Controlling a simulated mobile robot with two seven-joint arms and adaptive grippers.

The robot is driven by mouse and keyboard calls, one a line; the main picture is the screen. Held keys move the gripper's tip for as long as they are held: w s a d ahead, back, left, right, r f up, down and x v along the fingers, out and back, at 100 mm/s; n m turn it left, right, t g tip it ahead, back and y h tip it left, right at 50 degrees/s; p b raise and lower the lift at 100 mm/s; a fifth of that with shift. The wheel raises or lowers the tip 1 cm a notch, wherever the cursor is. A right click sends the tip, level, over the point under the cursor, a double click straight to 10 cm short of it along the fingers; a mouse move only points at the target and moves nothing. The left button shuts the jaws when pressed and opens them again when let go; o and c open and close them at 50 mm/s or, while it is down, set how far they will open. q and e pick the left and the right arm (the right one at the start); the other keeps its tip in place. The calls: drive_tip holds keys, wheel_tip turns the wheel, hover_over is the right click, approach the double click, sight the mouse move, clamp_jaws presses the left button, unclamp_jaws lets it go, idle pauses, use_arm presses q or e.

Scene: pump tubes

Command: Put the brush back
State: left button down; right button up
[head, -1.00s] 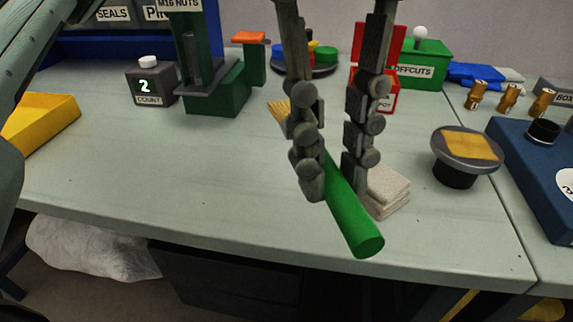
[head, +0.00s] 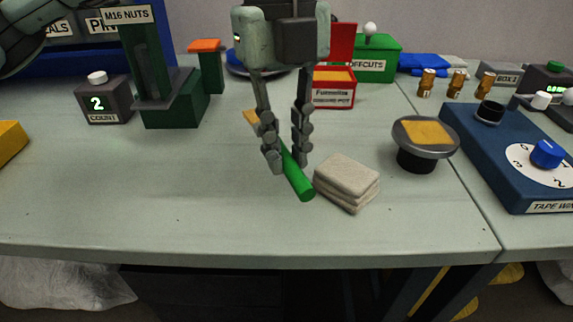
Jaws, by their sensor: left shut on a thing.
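The brush has a green handle (head: 299,184) and tan bristles (head: 251,117). It lies slantwise, bristle end to the far left and handle end toward the front of the bench. My left gripper (head: 285,158) points down with its fingers on both sides of the handle and is shut on it. The fingers hide the middle of the brush. The brush is just left of a stack of folded cloths (head: 347,182). I cannot tell whether it touches the bench top. My right gripper is not in view.
A round pad on a black base (head: 425,138) and a blue tape winder (head: 515,160) stand right. Behind are a red box (head: 333,88) and green offcuts box (head: 375,62). The counter (head: 105,100) and M16 nuts dispenser (head: 173,105) stand left. The front-left bench top (head: 150,190) is clear.

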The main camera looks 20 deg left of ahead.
sight(286, 152)
use_arm(q)
drive_tip(key=shift+w+f, duration=0.15)
wheel_tip(286, 152, down, 3)
drive_tip(key=shift+f, duration=0.4)
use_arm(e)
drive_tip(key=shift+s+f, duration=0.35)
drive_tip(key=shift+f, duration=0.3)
use_arm(q)
drive_tip(key=shift+f, duration=0.15)
drive_tip(key=c, duration=1.7)
unclamp_jaws()
drive_tip(key=shift+c, duration=0.2)
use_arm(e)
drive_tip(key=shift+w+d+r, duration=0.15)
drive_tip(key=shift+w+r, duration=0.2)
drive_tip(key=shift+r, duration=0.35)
